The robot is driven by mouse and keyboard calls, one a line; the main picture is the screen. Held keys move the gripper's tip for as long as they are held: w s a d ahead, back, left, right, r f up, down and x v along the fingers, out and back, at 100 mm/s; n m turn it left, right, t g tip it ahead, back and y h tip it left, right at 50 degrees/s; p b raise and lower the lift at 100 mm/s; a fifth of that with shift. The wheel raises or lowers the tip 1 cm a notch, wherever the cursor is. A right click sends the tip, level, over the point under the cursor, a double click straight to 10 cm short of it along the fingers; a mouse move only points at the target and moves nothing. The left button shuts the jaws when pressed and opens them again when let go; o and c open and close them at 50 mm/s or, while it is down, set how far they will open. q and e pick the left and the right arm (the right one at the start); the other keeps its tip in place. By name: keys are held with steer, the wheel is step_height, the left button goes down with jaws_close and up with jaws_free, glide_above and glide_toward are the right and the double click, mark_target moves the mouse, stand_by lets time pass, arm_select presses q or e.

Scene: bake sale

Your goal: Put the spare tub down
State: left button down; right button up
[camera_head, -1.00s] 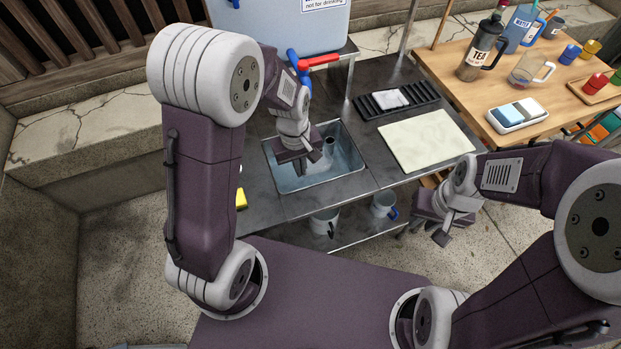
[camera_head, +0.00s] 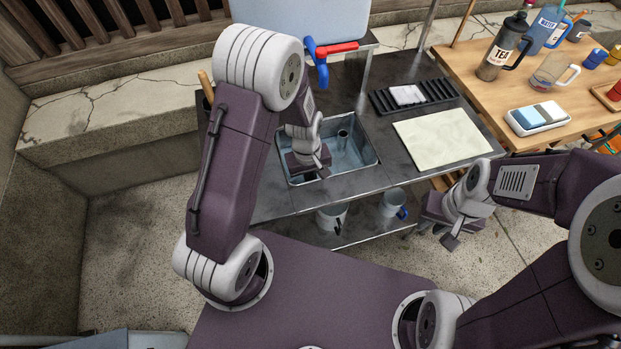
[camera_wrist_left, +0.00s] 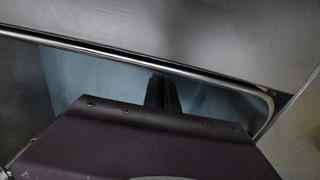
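I cannot make out with certainty a loose spare tub in either view. A bluish-grey basin (camera_head: 352,163) is set in the metal counter. My left gripper (camera_head: 322,174) is over the basin's front part in the head view. In the left wrist view its narrow dark fingers (camera_wrist_left: 163,92) are close together in front of the basin wall (camera_wrist_left: 100,78), with nothing seen between them. Their tips are partly hidden by the gripper body. My right gripper (camera_head: 432,238) is open and empty, in front of the counter's right end.
A black rack (camera_head: 440,94) and a pale mat (camera_head: 443,138) lie right of the basin. Two white mugs (camera_head: 332,217) (camera_head: 392,204) stand on the lower shelf. A wooden table (camera_head: 465,65) holds jugs and a sponge tray (camera_head: 538,118). A bluish-grey surface (camera_head: 100,342) shows at bottom left.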

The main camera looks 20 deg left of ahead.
arm_select(q)
steer(key=shift+f, duration=0.15)
steer(key=c, duration=1.7)
jaws_free()
